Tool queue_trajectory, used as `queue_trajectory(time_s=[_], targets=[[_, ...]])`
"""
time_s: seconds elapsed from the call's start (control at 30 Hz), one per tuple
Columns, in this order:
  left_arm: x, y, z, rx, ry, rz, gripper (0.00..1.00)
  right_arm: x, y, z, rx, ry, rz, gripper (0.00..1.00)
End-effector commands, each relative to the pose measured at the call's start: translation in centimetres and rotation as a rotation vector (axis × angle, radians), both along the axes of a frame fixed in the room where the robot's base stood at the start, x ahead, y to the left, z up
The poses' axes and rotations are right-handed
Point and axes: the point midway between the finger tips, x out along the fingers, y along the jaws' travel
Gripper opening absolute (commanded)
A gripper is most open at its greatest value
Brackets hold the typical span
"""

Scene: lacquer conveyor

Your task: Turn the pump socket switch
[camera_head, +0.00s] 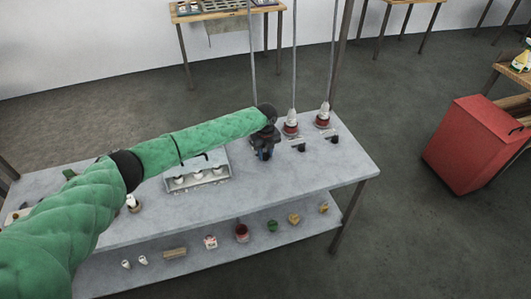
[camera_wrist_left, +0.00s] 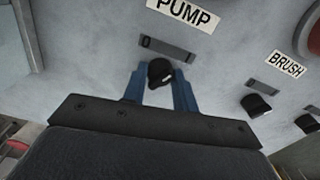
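The pump socket switch (camera_wrist_left: 160,72) is a black knob with a white mark, below the PUMP label (camera_wrist_left: 184,13) and a dark slot marked 0 (camera_wrist_left: 168,49) in the left wrist view. The blue fingers of my left gripper (camera_wrist_left: 159,85) stand on either side of the knob, with almost no gap visible. In the head view my left gripper (camera_head: 264,152) reaches down to the table top (camera_head: 225,212) and hides the pump switch. My right gripper is not in view.
A BRUSH label (camera_wrist_left: 286,65) and another black knob (camera_wrist_left: 256,105) are to the right. Two red-and-white fittings (camera_head: 291,127) (camera_head: 323,118) on rods stand behind. A tray with white cups (camera_head: 200,178) is left of my gripper. A red cabinet (camera_head: 474,143) stands right of the table.

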Motion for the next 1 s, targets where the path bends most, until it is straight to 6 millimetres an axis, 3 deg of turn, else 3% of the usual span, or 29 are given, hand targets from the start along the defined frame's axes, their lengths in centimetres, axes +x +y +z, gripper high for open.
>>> queue_trajectory(time_s=[0.07,0.47,1.0], targets=[[-0.01,0.02,0.04,0.000,0.001,0.000,0.05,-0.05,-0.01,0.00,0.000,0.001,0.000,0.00],[-0.01,0.00,0.03,-0.001,0.002,0.068,0.05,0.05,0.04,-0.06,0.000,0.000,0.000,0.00],[-0.04,-0.08,0.10,-0.002,0.001,0.517,0.05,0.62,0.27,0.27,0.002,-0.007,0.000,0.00]])
